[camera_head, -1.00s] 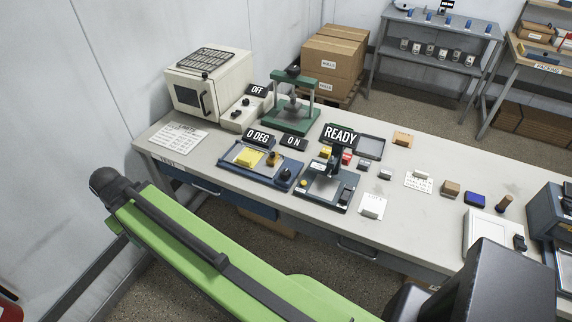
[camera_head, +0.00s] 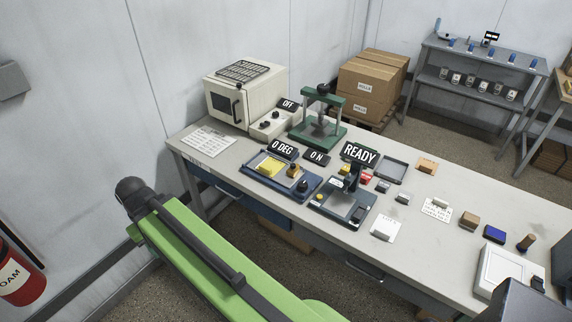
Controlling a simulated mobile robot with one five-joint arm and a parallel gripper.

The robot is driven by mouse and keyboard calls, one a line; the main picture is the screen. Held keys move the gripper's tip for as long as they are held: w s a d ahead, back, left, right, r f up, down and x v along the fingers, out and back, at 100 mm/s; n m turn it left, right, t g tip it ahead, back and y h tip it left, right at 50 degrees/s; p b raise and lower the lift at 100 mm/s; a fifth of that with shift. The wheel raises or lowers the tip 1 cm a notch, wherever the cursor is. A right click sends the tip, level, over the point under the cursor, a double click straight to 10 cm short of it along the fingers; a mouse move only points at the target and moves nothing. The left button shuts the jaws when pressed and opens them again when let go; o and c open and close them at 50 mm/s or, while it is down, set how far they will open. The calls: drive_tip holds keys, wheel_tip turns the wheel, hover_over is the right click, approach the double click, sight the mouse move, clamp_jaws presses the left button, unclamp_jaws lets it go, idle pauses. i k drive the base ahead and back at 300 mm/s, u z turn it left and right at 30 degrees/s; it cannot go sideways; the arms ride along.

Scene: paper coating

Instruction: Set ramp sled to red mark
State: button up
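A blue flat device (camera_head: 262,185) with the sign "0 DEG" (camera_head: 283,149) stands on the workbench. It carries a yellow pad (camera_head: 271,167) and a small brass-coloured block (camera_head: 293,171), with a dark knob (camera_head: 302,186) at its right end. I cannot tell for sure which part is the ramp sled, and no red mark on it can be made out at this size. My green arm runs across the lower left. My gripper is not in view.
On the workbench (camera_head: 400,232) are a dark stand (camera_head: 333,209) by a "READY" sign (camera_head: 359,154), a green press (camera_head: 319,140), a cream oven (camera_head: 226,103) and several small items. A red extinguisher (camera_head: 20,275) is at far left. Grey floor shows in front of the bench.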

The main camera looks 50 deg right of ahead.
sight(294, 169)
drive_tip(key=z, duration=0.05)
drive_tip(key=i, duration=1)
drive_tip(key=u, duration=0.1)
